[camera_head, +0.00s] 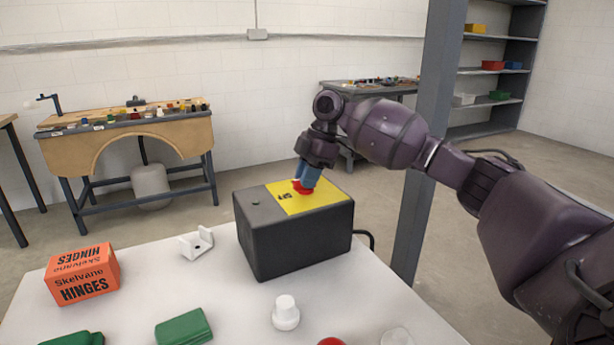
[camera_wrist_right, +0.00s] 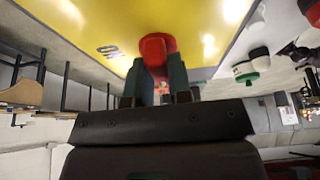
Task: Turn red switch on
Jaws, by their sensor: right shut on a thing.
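The red switch (camera_head: 301,187) sits on the yellow top plate (camera_head: 318,199) of a black box (camera_head: 290,240) on the white table. In the right wrist view the red switch (camera_wrist_right: 155,46) stands on the yellow plate, with black lettering beside it. My right gripper (camera_head: 304,184) reaches down onto the switch from above, its blue fingers closed around it. The wrist view shows the fingers (camera_wrist_right: 158,75) on both sides of the red part. The lower part of the switch is partly hidden by the fingers. My left gripper is in neither view.
An orange hinges box (camera_head: 84,275), a white bracket (camera_head: 196,243), a white knob (camera_head: 286,313) and green pieces (camera_head: 184,328) lie on the table (camera_head: 140,300). A grey post (camera_head: 424,150) stands right of the black box. A cable leaves the box's right side.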

